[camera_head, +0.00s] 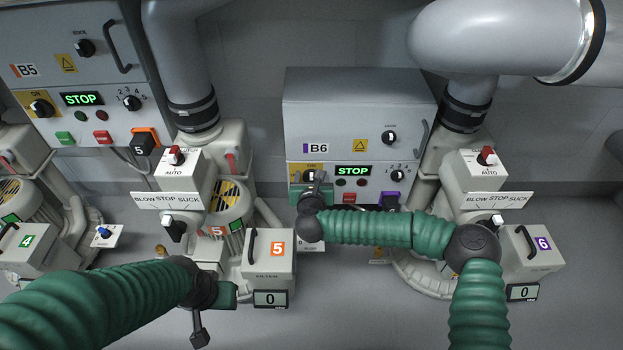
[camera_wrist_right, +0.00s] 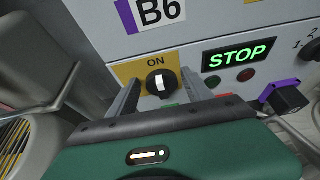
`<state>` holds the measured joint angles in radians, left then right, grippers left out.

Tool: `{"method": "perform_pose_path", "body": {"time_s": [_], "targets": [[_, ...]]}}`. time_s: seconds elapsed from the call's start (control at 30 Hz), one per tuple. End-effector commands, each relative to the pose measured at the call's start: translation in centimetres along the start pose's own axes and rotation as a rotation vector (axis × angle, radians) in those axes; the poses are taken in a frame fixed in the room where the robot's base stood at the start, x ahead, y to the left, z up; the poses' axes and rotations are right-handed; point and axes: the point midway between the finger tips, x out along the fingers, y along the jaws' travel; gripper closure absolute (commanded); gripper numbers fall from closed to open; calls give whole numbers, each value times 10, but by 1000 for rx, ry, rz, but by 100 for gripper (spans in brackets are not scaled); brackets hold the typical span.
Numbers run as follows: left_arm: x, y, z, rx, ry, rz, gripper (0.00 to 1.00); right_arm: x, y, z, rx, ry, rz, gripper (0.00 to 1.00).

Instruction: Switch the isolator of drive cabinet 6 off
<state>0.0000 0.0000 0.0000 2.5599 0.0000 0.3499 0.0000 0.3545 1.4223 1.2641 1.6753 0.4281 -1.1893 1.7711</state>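Drive cabinet 6 (camera_head: 360,120) is the grey box marked B6, with a lit green STOP display. Its isolator (camera_wrist_right: 161,83) is a black round knob with a white mark, on a yellow plate under the word ON. The mark stands nearly upright, towards ON. My right gripper (camera_wrist_right: 161,80) is open, one finger on each side of the knob; I cannot tell whether they touch it. In the head view my right gripper (camera_head: 314,184) covers most of the isolator. My left gripper (camera_head: 200,322) hangs low at the left, away from cabinet 6; its fingers are unclear.
A purple-collared black plug (camera_wrist_right: 284,97) sticks out at the cabinet's lower right. The upper black knob (camera_head: 389,137) and the selector knob (camera_head: 398,175) are to the right. Cabinet B5 (camera_head: 60,40) stands left. Blower 5's box (camera_head: 268,262) stands between my arms.

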Motion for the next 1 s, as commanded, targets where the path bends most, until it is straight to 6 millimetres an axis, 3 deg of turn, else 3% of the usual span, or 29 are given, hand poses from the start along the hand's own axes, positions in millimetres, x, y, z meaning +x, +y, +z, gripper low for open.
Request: {"method": "perform_pose_path", "body": {"time_s": [0.03,0.4,0.67,1.0], "targets": [[0,0,0,0,0,0,64,0,0,0,0,0,0,49],[0,0,0,0,0,0,64,0,0,0,0,0,0,94],[-10,0,-2,0,0,0,64,-2,2,2,-33,1,-13,94],[-50,0,-12,0,0,0,64,-3,9,5,-223,1,-89,94]]}}
